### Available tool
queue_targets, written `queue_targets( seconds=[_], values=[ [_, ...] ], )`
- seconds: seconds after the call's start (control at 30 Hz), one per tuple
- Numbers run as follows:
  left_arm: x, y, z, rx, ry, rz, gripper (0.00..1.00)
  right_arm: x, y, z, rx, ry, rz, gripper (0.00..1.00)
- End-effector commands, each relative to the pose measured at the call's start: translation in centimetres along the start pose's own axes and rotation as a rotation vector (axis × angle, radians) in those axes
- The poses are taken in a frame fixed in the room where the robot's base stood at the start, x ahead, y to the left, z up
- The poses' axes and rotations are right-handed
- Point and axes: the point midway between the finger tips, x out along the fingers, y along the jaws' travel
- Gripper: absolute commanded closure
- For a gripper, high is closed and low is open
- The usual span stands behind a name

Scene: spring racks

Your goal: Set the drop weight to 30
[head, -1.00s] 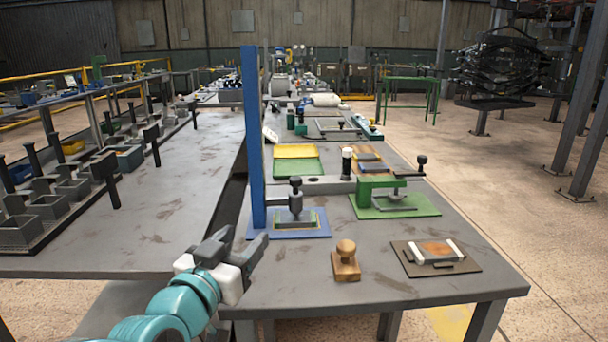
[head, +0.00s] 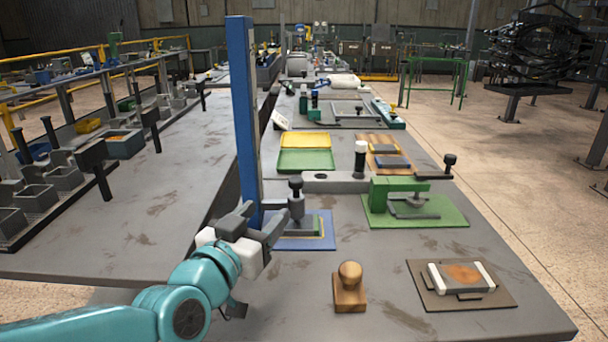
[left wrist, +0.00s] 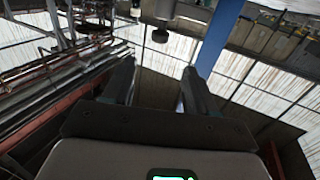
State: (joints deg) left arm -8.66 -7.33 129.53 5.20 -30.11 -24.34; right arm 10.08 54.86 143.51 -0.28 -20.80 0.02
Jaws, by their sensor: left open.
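The drop weight (head: 297,205) is a grey block with a black knob on top, low on the right side of the tall blue post (head: 242,110). The post stands on a blue base plate (head: 328,240). No scale numbers on the post are readable. My left gripper (head: 266,216) is open, with its fingers pointing at the post and weight from the near left. It overlaps the post's foot in the picture, so I cannot tell whether they touch.
A wooden knob block (head: 350,288) and a brown plate fixture (head: 461,284) stand in front. A green clamp (head: 395,193) is right of the blue base. Yellow and green trays (head: 305,160) lie behind. The left bench (head: 160,215) has bare room beside its rack of boxes.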

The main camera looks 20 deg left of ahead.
Motion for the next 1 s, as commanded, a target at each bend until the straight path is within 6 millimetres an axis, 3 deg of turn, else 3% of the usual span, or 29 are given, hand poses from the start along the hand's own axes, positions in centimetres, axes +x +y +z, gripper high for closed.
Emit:
queue_targets(
  seconds=[0.17,0.6,0.8,1.0],
  values=[
    [2.7,0.2,0.2,0.000,-0.003,0.001,0.43,0.1,0.1,0.0,0.000,0.000,0.000,0.57],
    [12.9,0.3,0.1,0.000,-0.001,0.000,0.43,0.0,0.0,0.0,0.000,0.000,0.000,0.57],
    [15.4,0.3,0.0,0.000,0.000,0.001,0.43,-0.1,0.0,0.0,0.000,0.000,0.000,0.57],
    [16.0,0.3,0.1,0.000,-0.001,0.001,0.43,-0.1,0.0,0.0,0.000,0.000,0.000,0.57]
  ],
)
